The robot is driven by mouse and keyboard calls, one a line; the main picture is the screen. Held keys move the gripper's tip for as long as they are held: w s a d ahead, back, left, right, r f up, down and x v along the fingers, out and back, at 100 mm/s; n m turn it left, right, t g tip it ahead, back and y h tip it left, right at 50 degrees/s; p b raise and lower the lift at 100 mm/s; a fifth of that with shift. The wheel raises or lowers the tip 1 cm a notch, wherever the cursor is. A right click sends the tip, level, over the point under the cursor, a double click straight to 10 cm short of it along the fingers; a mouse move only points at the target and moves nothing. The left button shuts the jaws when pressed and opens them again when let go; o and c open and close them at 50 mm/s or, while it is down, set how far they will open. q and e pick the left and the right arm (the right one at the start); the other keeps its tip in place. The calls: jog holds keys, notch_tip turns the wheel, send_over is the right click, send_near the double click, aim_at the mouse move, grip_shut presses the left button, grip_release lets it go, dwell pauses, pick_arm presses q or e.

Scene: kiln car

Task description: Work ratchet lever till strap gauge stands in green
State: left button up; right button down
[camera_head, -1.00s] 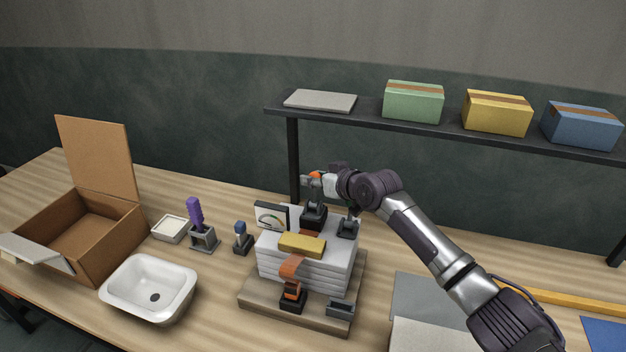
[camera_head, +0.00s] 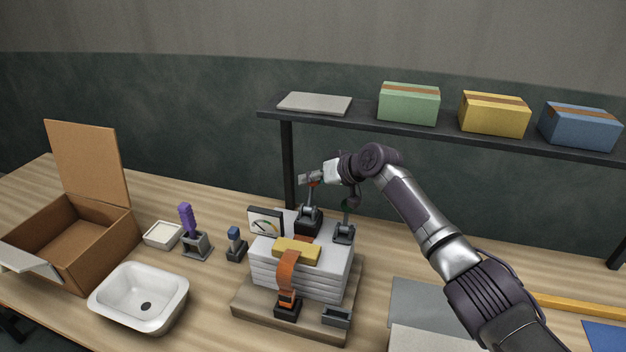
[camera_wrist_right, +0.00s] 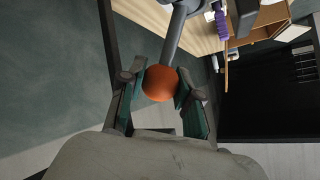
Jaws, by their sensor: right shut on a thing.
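My right gripper (camera_head: 312,181) is shut on the orange ball knob (camera_wrist_right: 160,84) of the ratchet lever (camera_wrist_right: 175,38). In the head view the lever (camera_head: 311,197) stands nearly upright from its black ratchet base (camera_head: 308,222), on the stack of white slabs (camera_head: 297,279). The strap gauge (camera_head: 265,222), a pale dial in a dark frame, stands left of the ratchet; its needle is too small to read surely. An orange strap (camera_head: 287,270) runs over a yellow pad (camera_head: 296,248) down to a black buckle (camera_head: 287,306). My left gripper is not in view.
Right of the ratchet stands a second black base (camera_head: 343,234) with a thin post. A shelf (camera_head: 440,128) with boxes runs behind my right arm. Left are a white basin (camera_head: 139,298), an open carton (camera_head: 72,240) and a purple-handled tool (camera_head: 187,221). Grey sheets (camera_head: 430,305) lie right.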

jog(key=shift+f, duration=0.1)
jog(key=c, duration=0.8)
grip_release()
jog(key=shift+o, duration=0.2)
jog(key=v, duration=1.2)
jog(key=shift+f, duration=0.1)
